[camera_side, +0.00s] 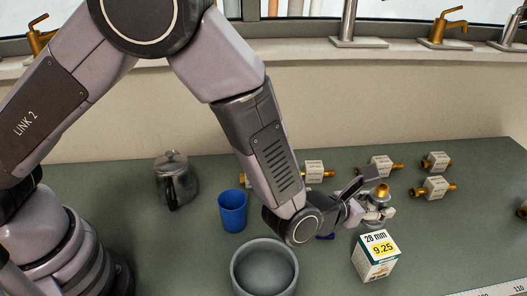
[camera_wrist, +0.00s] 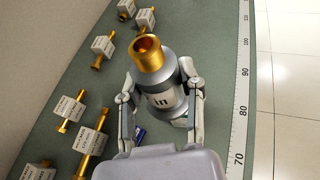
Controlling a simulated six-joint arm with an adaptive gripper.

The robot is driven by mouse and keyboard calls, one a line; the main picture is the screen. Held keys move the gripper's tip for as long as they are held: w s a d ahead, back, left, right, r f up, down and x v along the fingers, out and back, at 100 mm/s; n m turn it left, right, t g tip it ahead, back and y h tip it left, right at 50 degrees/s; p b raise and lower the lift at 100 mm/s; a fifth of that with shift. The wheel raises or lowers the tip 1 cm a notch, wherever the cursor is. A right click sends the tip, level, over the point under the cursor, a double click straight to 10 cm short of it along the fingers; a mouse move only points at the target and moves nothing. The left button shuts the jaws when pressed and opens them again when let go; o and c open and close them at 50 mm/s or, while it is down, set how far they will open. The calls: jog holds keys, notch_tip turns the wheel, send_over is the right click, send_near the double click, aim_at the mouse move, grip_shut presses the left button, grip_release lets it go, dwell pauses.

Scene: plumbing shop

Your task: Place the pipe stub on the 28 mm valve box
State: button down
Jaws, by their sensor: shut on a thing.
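The pipe stub, a grey body with an open brass collar on top and a partly seen label, is between the fingers of my gripper (camera_wrist: 160,105). The stub (camera_wrist: 150,56) stands roughly upright in the wrist view. In the side view its brass top (camera_side: 382,190) shows above my gripper (camera_side: 376,212), which is shut on it. The 28 mm valve box (camera_side: 375,262), white with a yellow 9.25 panel, stands on the bench just below and in front of the gripper in that view. I cannot make out the box in the wrist view.
A grey bowl (camera_side: 264,262), a blue cup (camera_side: 232,210) and a metal pot (camera_side: 175,182) stand left of the box. Several labelled brass valves (camera_side: 433,187) lie behind. A ruler strip (camera_wrist: 240,100) runs along the bench edge. Bench right of the box is clear.

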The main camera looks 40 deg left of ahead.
send_over(380, 244)
notch_tip(380, 244, down, 6)
jog(key=shift+d+r, duration=0.1)
jog(key=shift+r, duration=0.05)
jog(key=shift+f, duration=1.45)
jog(key=shift+f, duration=0.15)
jog(key=c, duration=0.7)
grip_release()
jog(key=shift+f, duration=0.1)
jog(key=shift+o, duration=0.2)
